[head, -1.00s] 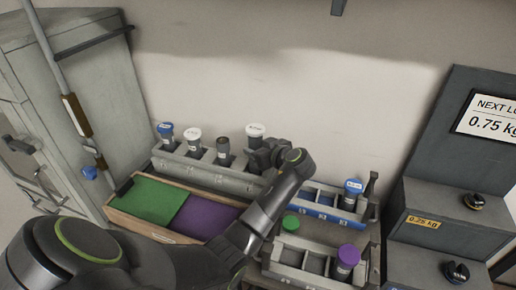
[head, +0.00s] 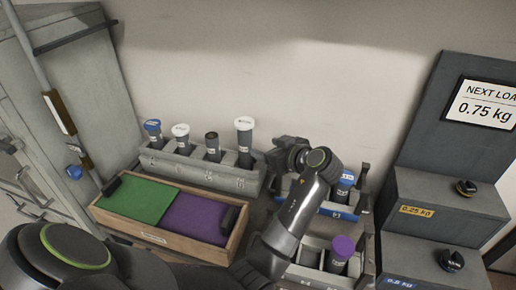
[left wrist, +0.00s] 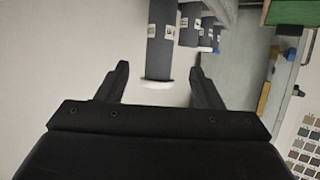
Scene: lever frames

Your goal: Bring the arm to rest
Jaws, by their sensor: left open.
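My left arm reaches across the bench in the head view. Its gripper (head: 280,155) is at the back, just right of the grey rack (head: 205,174). In the left wrist view the two dark fingers (left wrist: 160,78) stand apart with nothing clamped between them. A dark tube with a white end (left wrist: 160,50) shows beyond the gap, and I cannot tell how far off it is. My right gripper is in neither view.
The grey rack holds several capped tubes. In front is a wooden tray (head: 152,237) with green and purple panels. Right of the arm are a blue-labelled rack with a blue-capped tube (head: 344,185), a purple-capped tube (head: 341,250) and grey weight boxes (head: 440,210).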

